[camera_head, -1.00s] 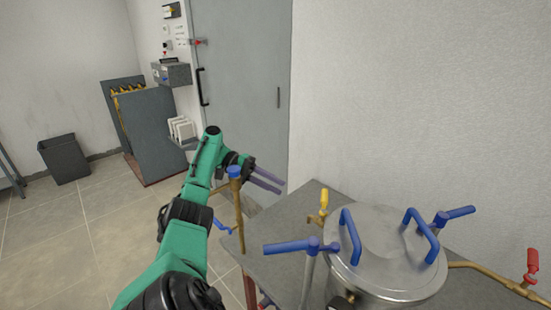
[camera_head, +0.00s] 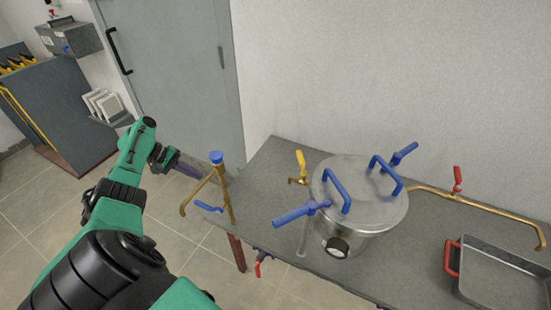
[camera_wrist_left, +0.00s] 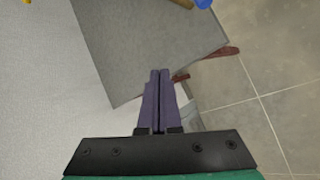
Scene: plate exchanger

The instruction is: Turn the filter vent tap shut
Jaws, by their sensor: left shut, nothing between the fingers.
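The filter is a round steel vessel (camera_head: 350,210) with a lidded top and blue handles, standing on the grey bench (camera_head: 262,178). A small brass tap with an upright yellow handle (camera_head: 301,163) is at its back left; no label shows which tap is the vent tap. Blue lever handles stick out at the vessel's front left (camera_head: 295,214) and back right (camera_head: 402,153). My left gripper (camera_head: 202,176) is shut and empty, left of the bench and apart from the taps. Its purple fingers also show together in the left wrist view (camera_wrist_left: 160,75). My right gripper is out of view.
A brass standpipe (camera_head: 225,180) with a blue cap stands near my left gripper at the bench's left end. A brass pipe with a red-handled tap (camera_head: 457,180) runs along the right. A metal tray (camera_head: 500,275) with a red handle sits at front right.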

